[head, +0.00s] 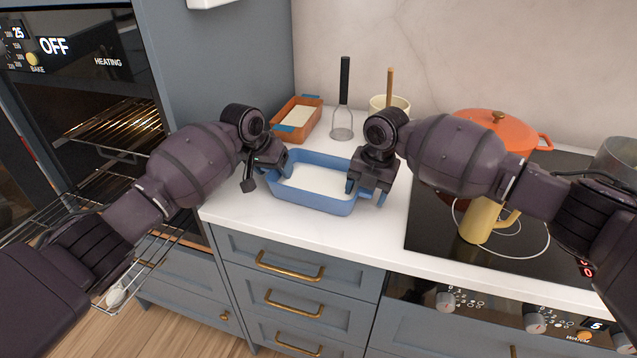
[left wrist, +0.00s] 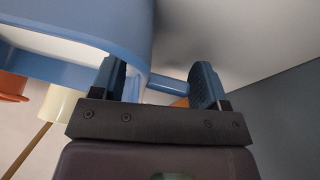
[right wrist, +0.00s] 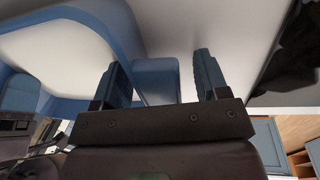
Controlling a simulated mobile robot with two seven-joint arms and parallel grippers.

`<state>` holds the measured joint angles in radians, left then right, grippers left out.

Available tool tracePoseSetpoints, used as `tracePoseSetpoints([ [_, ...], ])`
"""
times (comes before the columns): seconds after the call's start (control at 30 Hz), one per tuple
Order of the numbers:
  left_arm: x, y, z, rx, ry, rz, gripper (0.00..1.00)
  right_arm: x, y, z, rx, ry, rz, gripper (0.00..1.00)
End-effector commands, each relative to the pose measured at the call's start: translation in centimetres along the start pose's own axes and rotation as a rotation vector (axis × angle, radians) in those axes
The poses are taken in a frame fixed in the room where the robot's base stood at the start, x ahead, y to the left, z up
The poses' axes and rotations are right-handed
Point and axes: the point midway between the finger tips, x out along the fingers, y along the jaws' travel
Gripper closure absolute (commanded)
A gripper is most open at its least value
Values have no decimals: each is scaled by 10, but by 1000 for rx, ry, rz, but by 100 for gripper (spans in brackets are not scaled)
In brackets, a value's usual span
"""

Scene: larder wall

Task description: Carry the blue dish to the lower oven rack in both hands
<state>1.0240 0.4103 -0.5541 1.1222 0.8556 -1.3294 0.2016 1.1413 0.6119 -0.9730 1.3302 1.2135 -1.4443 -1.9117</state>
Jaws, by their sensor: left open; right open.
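The blue dish (head: 312,201), with white contents, sits on the white counter. My left gripper (head: 262,178) is at its left end, open. In the left wrist view, the dish's left handle (left wrist: 167,84) lies between the two parted fingers (left wrist: 160,84). My right gripper (head: 368,190) is open at the right end. In the right wrist view, the right handle (right wrist: 158,80) lies between its parted fingers (right wrist: 164,78). Whether any finger touches a handle I cannot tell. The lower oven rack (head: 142,262) reaches out of the oven at the left, partly hidden behind my left arm.
An upper rack (head: 112,124) is inside the open oven. An orange pot (head: 497,128) and yellow jug (head: 482,220) are on the hob (head: 440,235).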

Motion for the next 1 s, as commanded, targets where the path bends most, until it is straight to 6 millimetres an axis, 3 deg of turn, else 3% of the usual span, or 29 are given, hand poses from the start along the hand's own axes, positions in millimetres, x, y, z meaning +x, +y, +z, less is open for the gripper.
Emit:
tracePoseSetpoints([
  [0.13,0,0,0,0,0,0,33,0,0,0,0,0,0,34],
  [0.57,0,0,0,0,0,1,99,0,0,0,0,0,0,100],
  [1.0,-2,1,-2,1,3,1,100,-2,1,0,1,-2,2,100],
])
